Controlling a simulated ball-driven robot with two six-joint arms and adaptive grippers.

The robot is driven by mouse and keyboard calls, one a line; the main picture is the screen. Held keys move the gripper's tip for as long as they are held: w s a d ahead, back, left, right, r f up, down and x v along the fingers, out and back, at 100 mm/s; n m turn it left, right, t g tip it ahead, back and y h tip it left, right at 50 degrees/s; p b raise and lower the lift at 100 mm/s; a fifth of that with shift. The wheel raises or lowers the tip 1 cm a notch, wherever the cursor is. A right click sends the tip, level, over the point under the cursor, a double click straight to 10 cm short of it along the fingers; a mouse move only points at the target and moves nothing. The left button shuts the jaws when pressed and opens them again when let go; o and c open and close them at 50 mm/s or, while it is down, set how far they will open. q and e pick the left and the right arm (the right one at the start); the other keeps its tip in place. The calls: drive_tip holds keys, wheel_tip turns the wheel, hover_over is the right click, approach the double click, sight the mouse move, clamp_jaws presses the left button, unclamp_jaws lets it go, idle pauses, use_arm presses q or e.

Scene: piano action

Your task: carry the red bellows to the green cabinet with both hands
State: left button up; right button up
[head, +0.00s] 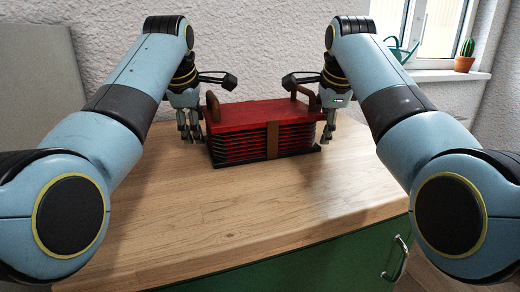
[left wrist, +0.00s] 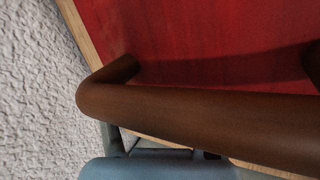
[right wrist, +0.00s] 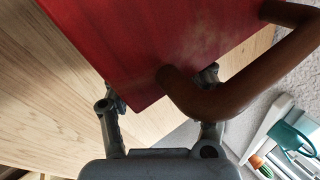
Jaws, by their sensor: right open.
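The red bellows (head: 258,112) has a flat red top, dark pleated sides, a brown strap and brown handles at its ends. It sits level on the wooden worktop. My left gripper (head: 190,138) points down at its left end; in the left wrist view a brown handle (left wrist: 200,115) hides the fingers, so their grip cannot be told. My right gripper (head: 326,135) is at the right end. In the right wrist view its fingers (right wrist: 160,100) are open and spread around the bellows' end, close to the right handle (right wrist: 225,100).
The worktop (head: 230,215) is clear in front of the bellows. A green front (head: 310,270) with a metal handle (head: 396,258) is below its near edge. A textured wall stands behind. A cactus (head: 465,56) and a teal watering can (head: 402,50) stand by the window.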

use_arm(q)
drive_tip(key=o, duration=0.4)
drive_tip(key=shift+a, duration=0.55)
use_arm(e)
drive_tip(key=shift+d, duration=0.55)
use_arm(q)
drive_tip(key=shift+a, duration=0.1)
use_arm(e)
drive_tip(key=o, duration=0.5)
drive_tip(key=shift+d, duration=0.1)
drive_tip(key=shift+c, duration=0.2)
use_arm(q)
drive_tip(key=shift+r, duration=0.1)
use_arm(e)
drive_tip(key=shift+s+r, duration=0.1)
drive_tip(key=shift+r, duration=0.1)
use_arm(q)
drive_tip(key=v, duration=1.1)
drive_tip(key=shift+s+r, duration=0.25)
drive_tip(key=shift+r, duration=0.05)
use_arm(e)
drive_tip(key=v, duration=1.1)
drive_tip(key=shift+s+r, duration=0.15)
drive_tip(key=shift+r, duration=0.1)
